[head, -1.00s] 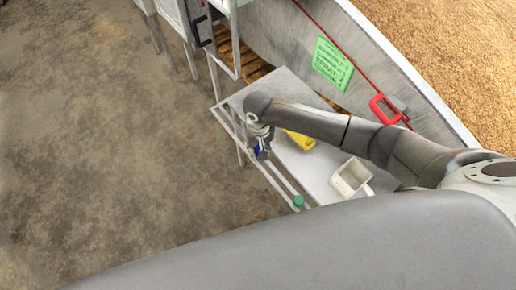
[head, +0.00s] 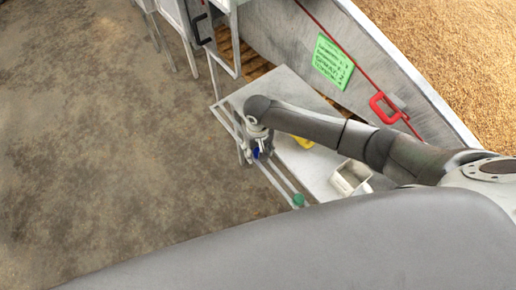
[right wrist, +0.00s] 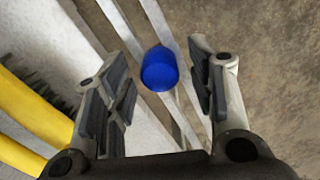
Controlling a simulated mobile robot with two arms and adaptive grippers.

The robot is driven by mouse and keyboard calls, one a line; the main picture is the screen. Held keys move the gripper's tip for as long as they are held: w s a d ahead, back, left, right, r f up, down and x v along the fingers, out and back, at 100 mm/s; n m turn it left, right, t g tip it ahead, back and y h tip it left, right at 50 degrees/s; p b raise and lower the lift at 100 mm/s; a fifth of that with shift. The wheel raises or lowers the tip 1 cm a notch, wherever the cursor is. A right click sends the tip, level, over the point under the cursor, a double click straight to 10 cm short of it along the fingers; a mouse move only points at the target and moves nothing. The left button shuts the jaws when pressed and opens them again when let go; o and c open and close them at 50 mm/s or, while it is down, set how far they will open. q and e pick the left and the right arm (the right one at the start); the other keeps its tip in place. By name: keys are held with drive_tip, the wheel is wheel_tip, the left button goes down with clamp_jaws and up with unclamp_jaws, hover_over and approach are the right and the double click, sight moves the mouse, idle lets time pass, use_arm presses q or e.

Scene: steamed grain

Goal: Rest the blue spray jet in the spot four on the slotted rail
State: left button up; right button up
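The blue spray jet (head: 256,153) is at the slotted rail (head: 275,180) along the table's front edge; in the right wrist view it shows as a round blue cap (right wrist: 160,70) over the rail's two pale bars (right wrist: 182,118). My right gripper (head: 252,152) is over the rail; in the right wrist view its fingers (right wrist: 160,85) stand apart on either side of the jet, with a visible gap on each side. The jet's lower part is hidden, and I cannot read the spot number. My left gripper is not in view.
A yellow brush (right wrist: 35,115) lies on the table (head: 318,178), partly under my right arm in the head view. A white container (head: 350,178) stands further right. A green piece (head: 298,200) sits on the rail's near end. Open floor lies left.

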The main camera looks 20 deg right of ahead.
wheel_tip(320, 180, up, 12)
idle(0.7)
idle(0.6)
